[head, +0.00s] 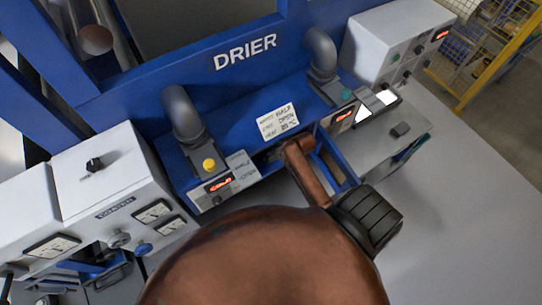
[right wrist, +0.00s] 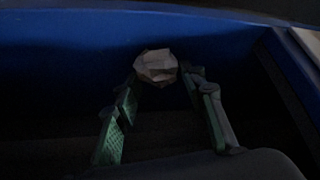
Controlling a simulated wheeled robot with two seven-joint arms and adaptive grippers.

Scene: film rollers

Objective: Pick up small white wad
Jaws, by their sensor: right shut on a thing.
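The small white wad (right wrist: 156,66) looks like a pale, crumpled, faceted lump in the dim right wrist view. My right gripper (right wrist: 162,82) is shut on it, with the wad between the tips of its two green-padded fingers. A blue wall stands behind the wad. In the head view my right arm reaches to the opening below the drier's front. The wad and the fingers cannot be made out there. My left gripper is in neither view.
The blue drier (head: 262,95) carries grey elbow pipes (head: 184,115) and red displays. A white gauge cabinet (head: 103,185) stands at the left and a grey control box (head: 395,40) at the back right. The floor (head: 470,210) at the right is clear.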

